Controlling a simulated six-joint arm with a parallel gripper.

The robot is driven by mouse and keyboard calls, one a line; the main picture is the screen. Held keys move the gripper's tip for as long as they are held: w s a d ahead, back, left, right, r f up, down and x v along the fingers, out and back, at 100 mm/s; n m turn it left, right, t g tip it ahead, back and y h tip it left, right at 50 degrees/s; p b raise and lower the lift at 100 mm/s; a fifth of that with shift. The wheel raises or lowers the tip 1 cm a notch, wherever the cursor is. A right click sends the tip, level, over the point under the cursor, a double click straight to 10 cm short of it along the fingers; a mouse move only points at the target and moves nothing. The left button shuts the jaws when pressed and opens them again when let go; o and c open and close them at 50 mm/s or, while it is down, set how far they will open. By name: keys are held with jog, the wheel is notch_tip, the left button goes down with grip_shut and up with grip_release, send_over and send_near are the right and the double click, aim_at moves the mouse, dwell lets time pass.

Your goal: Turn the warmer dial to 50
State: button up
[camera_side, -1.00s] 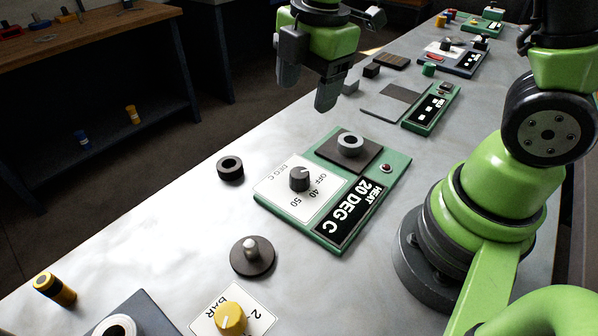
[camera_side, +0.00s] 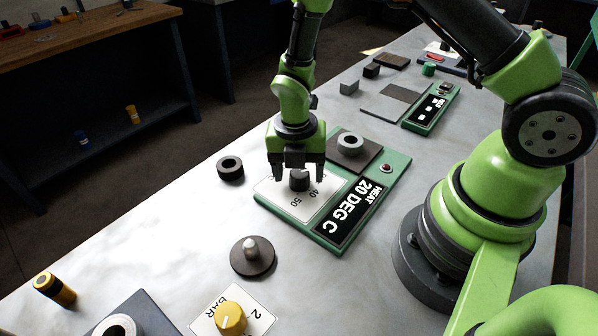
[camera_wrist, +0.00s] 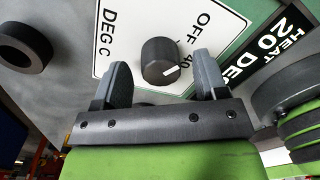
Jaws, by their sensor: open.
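The warmer dial (camera_side: 299,181) is a dark round knob on a white scale plate (camera_side: 318,203) marked OFF, 40, 50 and DEG C. In the wrist view the dial (camera_wrist: 161,62) has a white pointer line aimed toward the 40 side. The display (camera_side: 352,213) reads HEAT 20 DEG C. My gripper (camera_side: 296,178) is above the dial, pointing down, with its fingers apart on either side of it. In the wrist view my gripper (camera_wrist: 162,80) is open and its fingers do not touch the dial. Part of the scale is hidden by the gripper in the side view.
A disc with a peg (camera_side: 252,256) and a yellow knob (camera_side: 230,318) are nearer the camera.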

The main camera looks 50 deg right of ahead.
jog(key=shift+f, duration=0.6)
jog(key=c, duration=0.9)
